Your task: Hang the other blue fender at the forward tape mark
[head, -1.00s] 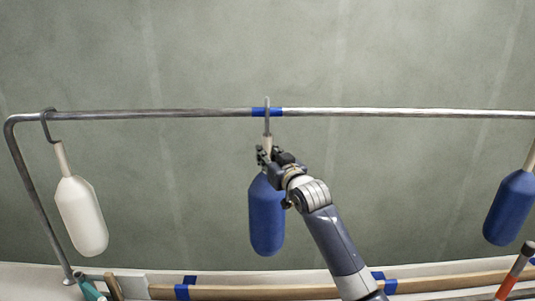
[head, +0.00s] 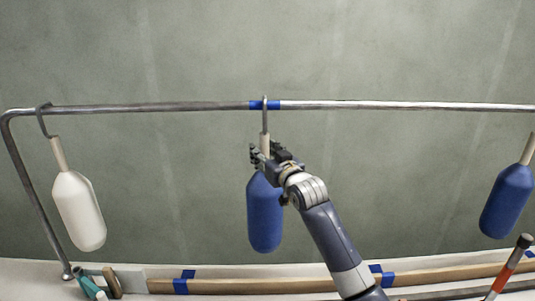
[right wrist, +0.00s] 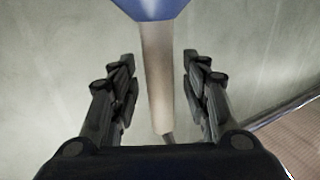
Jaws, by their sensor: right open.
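A blue fender (head: 265,222) hangs upright by its hook from the metal rail (head: 180,106), at the blue tape mark (head: 256,104). My right gripper (head: 259,155) is at the fender's pale neck, just above its blue body. In the right wrist view the open fingers (right wrist: 158,88) stand on either side of the neck (right wrist: 157,75), with gaps on both sides. Another blue fender (head: 508,200) hangs at the far right, tilted; its hook is out of frame. My left gripper is not in view.
A white fender (head: 79,210) hangs tilted from the rail's left end. Below are a wooden strip (head: 235,286) with blue tape, an orange-and-white stick (head: 502,278) at lower right, and teal-handled items (head: 90,286) at lower left. The wall behind is bare.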

